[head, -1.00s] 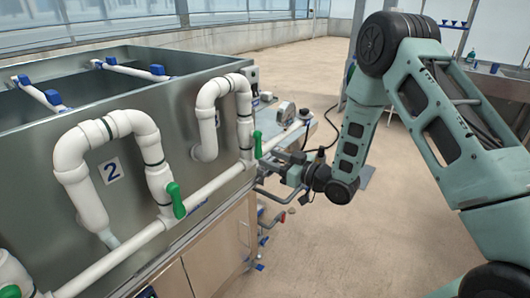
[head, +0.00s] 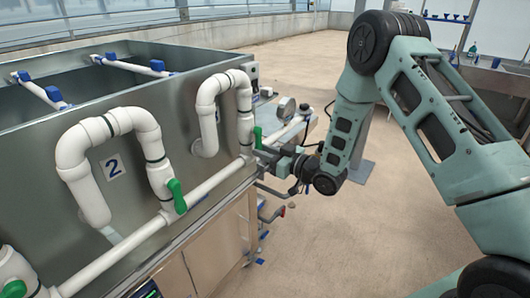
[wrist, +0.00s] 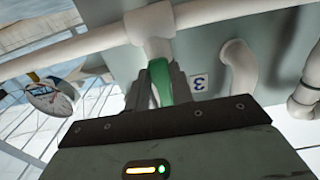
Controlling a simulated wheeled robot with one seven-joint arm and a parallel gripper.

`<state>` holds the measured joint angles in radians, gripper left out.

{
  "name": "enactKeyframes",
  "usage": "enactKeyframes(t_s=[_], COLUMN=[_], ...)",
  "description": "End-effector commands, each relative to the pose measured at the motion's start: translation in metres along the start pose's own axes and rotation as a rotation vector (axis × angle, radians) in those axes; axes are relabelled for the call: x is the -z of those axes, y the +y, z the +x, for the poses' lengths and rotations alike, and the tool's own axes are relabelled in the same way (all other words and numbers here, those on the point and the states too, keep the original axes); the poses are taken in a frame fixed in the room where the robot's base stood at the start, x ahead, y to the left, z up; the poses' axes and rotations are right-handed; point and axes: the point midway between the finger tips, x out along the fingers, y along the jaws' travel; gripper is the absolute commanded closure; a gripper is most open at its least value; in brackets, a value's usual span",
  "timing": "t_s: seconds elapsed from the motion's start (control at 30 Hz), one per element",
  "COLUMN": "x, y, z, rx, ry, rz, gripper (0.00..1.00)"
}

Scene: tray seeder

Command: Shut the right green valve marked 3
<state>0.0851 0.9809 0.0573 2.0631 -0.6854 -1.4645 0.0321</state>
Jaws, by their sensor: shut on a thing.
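The right green valve handle (head: 257,137) is at the right end of the white pipe along the tank's front. In the wrist view the green handle (wrist: 159,82) hangs below a white pipe fitting, beside a plate marked 3 (wrist: 199,82), which appears turned over. My gripper (wrist: 161,74) has one finger on each side of the handle and is shut on it. In the head view my gripper (head: 266,152) reaches the handle from the right; its fingertips are too small there to make out.
Another green valve handle (head: 177,196) is near the plate marked 2 (head: 113,169). White looped pipes (head: 207,110) stand out from the metal tank (head: 150,90). A round gauge (wrist: 50,97) is left in the wrist view. Open floor (head: 330,240) lies right of the tank.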

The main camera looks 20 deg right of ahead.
Motion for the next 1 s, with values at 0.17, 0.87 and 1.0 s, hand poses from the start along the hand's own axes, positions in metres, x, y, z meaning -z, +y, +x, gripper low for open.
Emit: enactKeyframes(t_s=[0.17, 0.87, 1.0], x=[0.0, 0.013, 0.018], y=[-0.002, -0.036, -0.042], z=[-0.001, -0.001, -0.001], rx=[-0.001, -0.002, -0.002], ry=[0.001, 0.001, 0.001], rz=[0.048, 0.637, 0.77], gripper=[1.0, 1.0, 1.0])
